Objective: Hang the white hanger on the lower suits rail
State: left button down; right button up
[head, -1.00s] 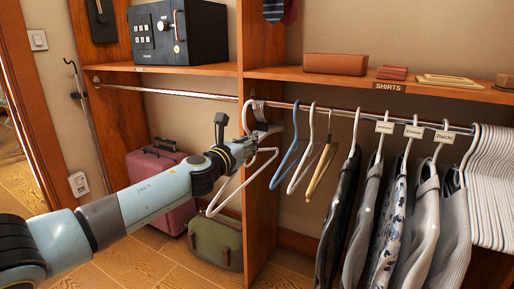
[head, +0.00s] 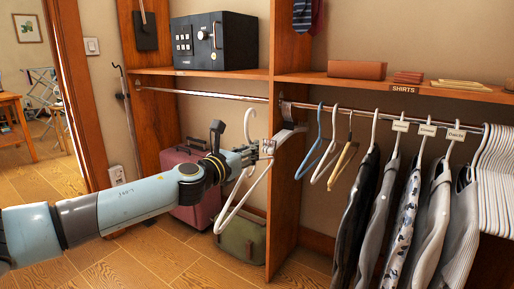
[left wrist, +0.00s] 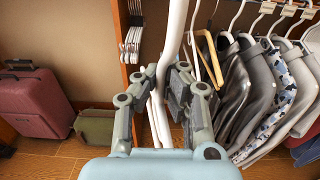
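My left gripper (head: 264,150) is shut on a white hanger (head: 243,199), which hangs tilted from the fingers, clear of any rail, in front of the left bay and the wooden divider. In the left wrist view the white hanger (left wrist: 173,48) passes between the fingertips (left wrist: 163,82). A bare metal rail (head: 212,95) runs under the shelf in the left bay. Another rail (head: 361,113) in the right bay, under a SHIRTS label (head: 404,89), carries hangers and clothes. I see no label for suits. My right gripper is out of view.
A wooden divider (head: 285,205) separates the bays. A red suitcase (head: 192,200) and a green bag (head: 240,238) stand on the floor of the left bay. A black safe (head: 213,41) sits on the shelf. Blue, white and wooden hangers hang right of the divider.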

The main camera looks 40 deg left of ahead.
pick_arm(q)
jog(key=s+d+p, duration=0.2)
jog(key=s+d, duration=0.1)
jog(key=s, duration=1.6)
jog(key=shift+s+d, duration=0.2)
jog(key=shift+s, duration=0.05)
dwell(0.4)
